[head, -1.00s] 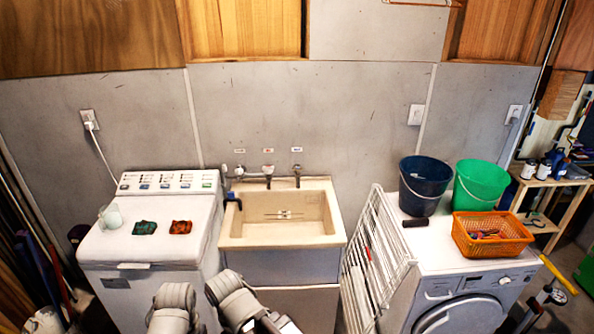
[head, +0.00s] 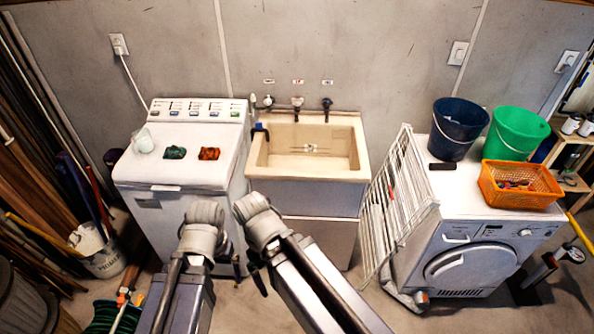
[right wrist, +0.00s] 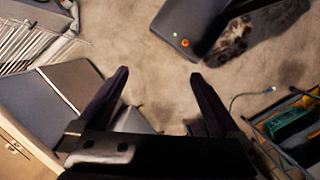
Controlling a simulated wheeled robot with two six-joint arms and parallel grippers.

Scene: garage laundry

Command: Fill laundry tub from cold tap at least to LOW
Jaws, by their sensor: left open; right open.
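The beige laundry tub (head: 300,175) stands against the wall between two white machines. Marks (head: 311,148) show on its inner back wall, too small to read. I see no water stream and no clear water surface in it. Above the tub are a left tap (head: 268,101), a middle tap (head: 297,104) and a right tap (head: 327,106). Small labels above them are unreadable. My right gripper (right wrist: 160,78) is open and empty above the floor in the right wrist view.
A top-loading washer (head: 190,145) stands left of the tub, with green and red cloths on it. A white drying rack (head: 395,205) leans at the right, beside a front-loader (head: 480,250) carrying a blue bucket (head: 457,130), green bucket (head: 515,134) and orange basket (head: 520,185).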

